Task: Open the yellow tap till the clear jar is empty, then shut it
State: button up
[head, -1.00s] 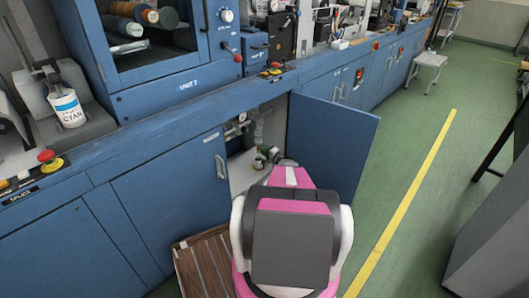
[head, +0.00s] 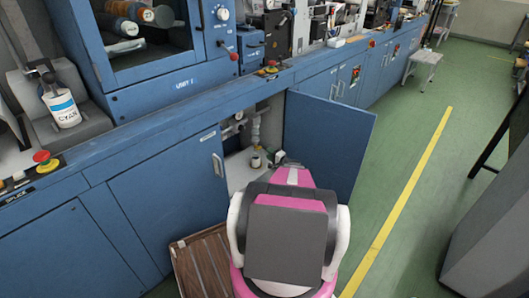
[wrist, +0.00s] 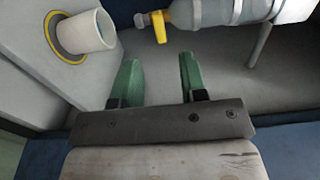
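The clear jar (wrist: 225,12) lies across the top of the wrist view, bluish with pale bands; its contents cannot be made out. The yellow tap (wrist: 160,26) is at the jar's left end in that view, its handle crosswise to the jar. A white cup (wrist: 88,33) stands on a yellow ring to the left of the tap. The cup also shows in the head view (head: 256,161) inside the open cabinet. My gripper (wrist: 158,75) is open and empty, its green fingertips short of the tap and apart from it. My arm hides the gripper's fingers in the head view.
The blue cabinet door (head: 328,140) stands open right of my arm. A gauge (head: 239,116) and pipework are inside the cabinet. A brown slatted board (head: 200,265) is at the lower left of my arm. Green floor (head: 400,160) is free to the right.

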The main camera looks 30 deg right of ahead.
jog(key=shift+v, duration=2.05)
jog(key=shift+s, duration=0.1)
